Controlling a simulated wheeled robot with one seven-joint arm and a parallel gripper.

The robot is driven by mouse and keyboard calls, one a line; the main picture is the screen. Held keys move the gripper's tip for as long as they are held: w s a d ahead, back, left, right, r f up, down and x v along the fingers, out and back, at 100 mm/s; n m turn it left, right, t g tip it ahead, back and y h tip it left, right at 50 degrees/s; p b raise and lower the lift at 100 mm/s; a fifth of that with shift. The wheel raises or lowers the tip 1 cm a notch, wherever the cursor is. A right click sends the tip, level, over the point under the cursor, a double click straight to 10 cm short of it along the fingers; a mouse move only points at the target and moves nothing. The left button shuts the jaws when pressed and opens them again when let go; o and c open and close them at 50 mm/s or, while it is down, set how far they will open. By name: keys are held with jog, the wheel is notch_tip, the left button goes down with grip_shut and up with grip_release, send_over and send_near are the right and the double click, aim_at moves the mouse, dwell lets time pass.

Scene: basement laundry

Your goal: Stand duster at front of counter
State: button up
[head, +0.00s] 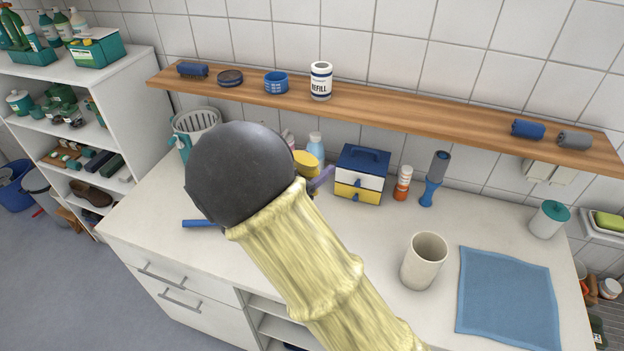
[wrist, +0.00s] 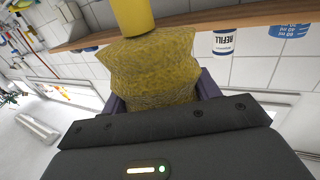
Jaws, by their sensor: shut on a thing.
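My gripper (wrist: 160,95) is shut on a yellow thing that looks like the duster (wrist: 150,68). In the wrist view a rough, fuzzy yellow block sits between the purple fingers, and a smooth yellow cylinder rises beyond it. In the head view my arm covers most of this; a purple finger (head: 322,180) and a yellow end (head: 305,162) show past it, in front of the wall. The pale counter (head: 375,225) lies below. I cannot tell whether the held thing touches it. The counter's front edge is partly hidden by my arm.
A drawer box (head: 360,175), orange-and-white bottle (head: 403,184) and blue-grey roller (head: 434,180) stand at the back. A cream cup (head: 425,260) and blue cloth (head: 507,295) lie to the right. A blue bar (head: 200,223) shows front left. A wooden shelf (head: 420,112) runs above.

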jog(key=shift+f, duration=0.1)
jog(key=shift+f, duration=0.4)
notch_tip(320, 180, down, 3)
jog(key=shift+f+p, duration=0.1)
jog(key=shift+p, duration=0.35)
grip_shut()
jog(key=o, duration=1.3)
grip_release()
jog(key=shift+s+a+f+b, duration=0.1)
jog(key=shift+s+a+b, duration=0.2)
jog(key=shift+a, duration=0.05)
jog(key=b+v, duration=0.3)
jog(key=v, duration=0.8)
